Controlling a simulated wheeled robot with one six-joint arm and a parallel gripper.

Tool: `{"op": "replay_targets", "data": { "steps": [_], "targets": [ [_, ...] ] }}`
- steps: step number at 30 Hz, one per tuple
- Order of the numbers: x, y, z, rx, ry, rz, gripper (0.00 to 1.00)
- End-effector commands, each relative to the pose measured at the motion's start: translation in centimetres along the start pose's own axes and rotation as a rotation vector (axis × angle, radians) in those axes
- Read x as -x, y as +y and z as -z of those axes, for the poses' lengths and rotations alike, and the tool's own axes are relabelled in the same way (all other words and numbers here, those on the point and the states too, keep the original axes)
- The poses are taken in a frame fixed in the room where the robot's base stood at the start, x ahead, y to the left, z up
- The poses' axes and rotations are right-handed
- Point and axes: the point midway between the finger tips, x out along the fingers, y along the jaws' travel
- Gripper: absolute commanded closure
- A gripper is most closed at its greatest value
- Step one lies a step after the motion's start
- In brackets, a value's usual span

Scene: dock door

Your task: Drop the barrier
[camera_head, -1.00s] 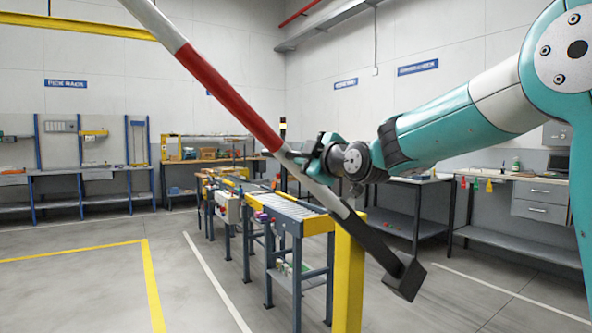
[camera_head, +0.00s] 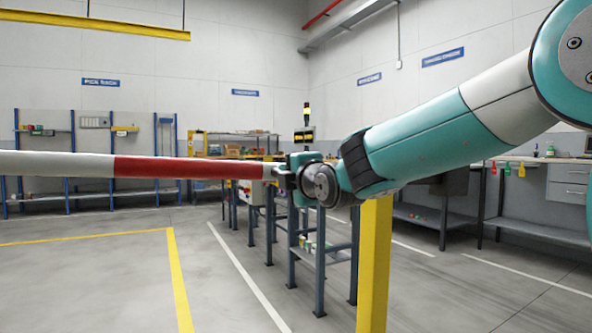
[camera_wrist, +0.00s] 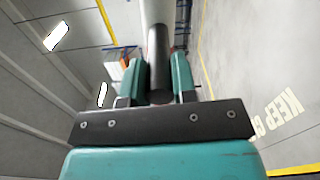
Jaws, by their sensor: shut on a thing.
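The barrier arm (camera_head: 178,167), a round pole with red and white bands, lies about level across the left half of the head view. Its left end runs out of the picture. My gripper (camera_head: 283,177) is shut on it near the right end of the red and white pole. In the wrist view my gripper (camera_wrist: 158,90) has its two teal fingers on either side of a dark bar, with the pale barrier pole (camera_wrist: 155,14) beyond. A yellow post (camera_head: 374,265) stands below my wrist. The barrier's pivot and counterweight are hidden behind my arm.
A roller conveyor stand (camera_head: 320,262) is behind the yellow post. Benches (camera_head: 420,212) line the right wall, and racks (camera_head: 95,165) stand at the back left. The floor (camera_head: 90,280) at the front left is open, with yellow and white lines.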

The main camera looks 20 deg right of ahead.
Motion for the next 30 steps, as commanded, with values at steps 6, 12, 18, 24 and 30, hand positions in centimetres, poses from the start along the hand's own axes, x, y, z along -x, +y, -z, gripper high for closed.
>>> {"op": "replay_targets", "data": {
  "steps": [6, 12, 18, 24, 30],
  "targets": [
    [-0.1, -2.4, 0.2, -0.004, -0.004, -0.02, 1.0],
    [-0.1, -3.1, 0.3, -0.005, -0.003, -0.021, 1.0],
    [-0.1, -3.5, 0.4, -0.005, -0.001, -0.013, 1.0],
    [-0.1, -3.8, 0.5, -0.005, 0.001, -0.005, 0.72],
    [-0.1, -3.8, 0.5, -0.005, 0.001, -0.005, 0.49]
  ]
}}
